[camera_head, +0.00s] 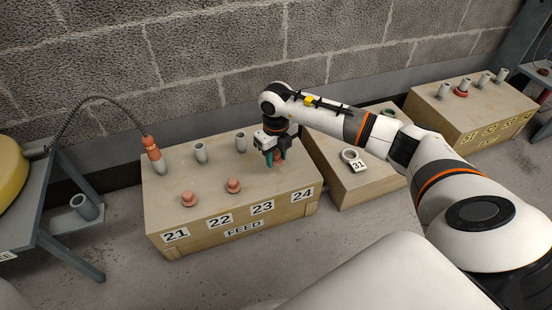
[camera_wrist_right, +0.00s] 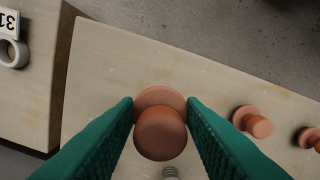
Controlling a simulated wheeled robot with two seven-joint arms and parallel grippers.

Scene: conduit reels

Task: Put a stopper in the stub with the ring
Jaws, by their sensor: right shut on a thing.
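My right gripper (camera_head: 276,160) is over the right part of the FEED box top. Its green fingers (camera_wrist_right: 160,128) are shut on a salmon-coloured stopper (camera_wrist_right: 160,134), which has a round knob and a wider disc. I cannot tell whether this stopper touches the box. Two more stoppers (camera_head: 189,199) (camera_head: 233,185) stand near the front of the FEED box. On the far right box, one grey stub (camera_head: 462,86) has a red ring (camera_head: 461,93) around its base. My left gripper is not in view.
The FEED box (camera_head: 200,222) carries several grey stubs, one with an orange-ended conduit (camera_head: 151,147). A middle box (camera_head: 345,190) holds a pale round part (camera_head: 350,155) by tag 31. The far right box (camera_head: 440,115) has several stubs. A blue-grey stand (camera_head: 62,220) is at left.

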